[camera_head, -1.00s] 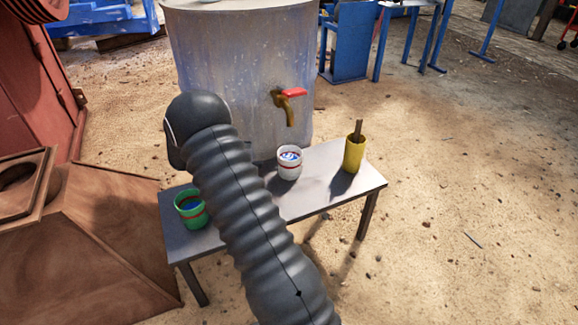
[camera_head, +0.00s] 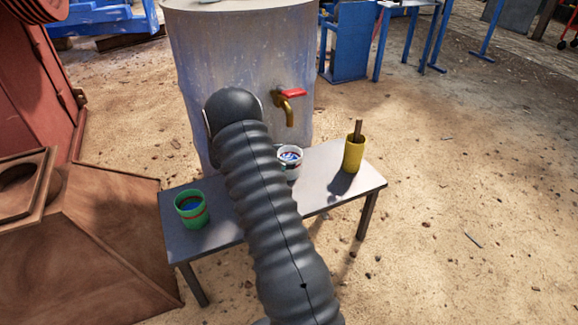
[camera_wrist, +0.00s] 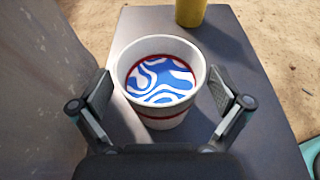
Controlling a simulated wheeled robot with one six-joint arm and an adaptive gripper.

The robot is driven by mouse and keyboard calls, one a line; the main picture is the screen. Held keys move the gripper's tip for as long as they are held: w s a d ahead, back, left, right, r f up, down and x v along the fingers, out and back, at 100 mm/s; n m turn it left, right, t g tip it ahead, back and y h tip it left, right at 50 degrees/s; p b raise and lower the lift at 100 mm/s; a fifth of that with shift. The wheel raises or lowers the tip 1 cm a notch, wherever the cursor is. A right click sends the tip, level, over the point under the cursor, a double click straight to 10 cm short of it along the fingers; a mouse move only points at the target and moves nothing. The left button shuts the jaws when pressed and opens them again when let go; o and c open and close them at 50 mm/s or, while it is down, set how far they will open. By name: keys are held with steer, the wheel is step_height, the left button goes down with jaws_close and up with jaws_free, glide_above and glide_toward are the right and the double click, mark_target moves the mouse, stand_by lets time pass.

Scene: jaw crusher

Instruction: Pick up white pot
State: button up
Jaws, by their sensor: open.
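The white pot (camera_head: 291,157) has a red band and a blue-and-white patterned inside. It stands upright on the grey bench (camera_head: 325,190) in front of the barrel's tap; my arm partly covers it in the head view. In the wrist view the white pot (camera_wrist: 160,112) sits between the two open fingers of my gripper (camera_wrist: 162,105), with a gap showing on each side. The gripper itself is hidden behind my arm in the head view.
A green pot (camera_head: 191,209) stands at the bench's left end. A yellow pot (camera_head: 353,154) holding a brown stick stands at the right. A large metal barrel (camera_head: 240,75) with a red-handled tap (camera_head: 290,104) stands close behind the bench.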

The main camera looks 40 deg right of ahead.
steer(key=shift+x, duration=0.85)
steer(key=c, duration=1.1)
steer(key=shift+c, duration=1)
steer(key=shift+w+r, duration=0.1)
steer(key=shift+r, duration=0.1)
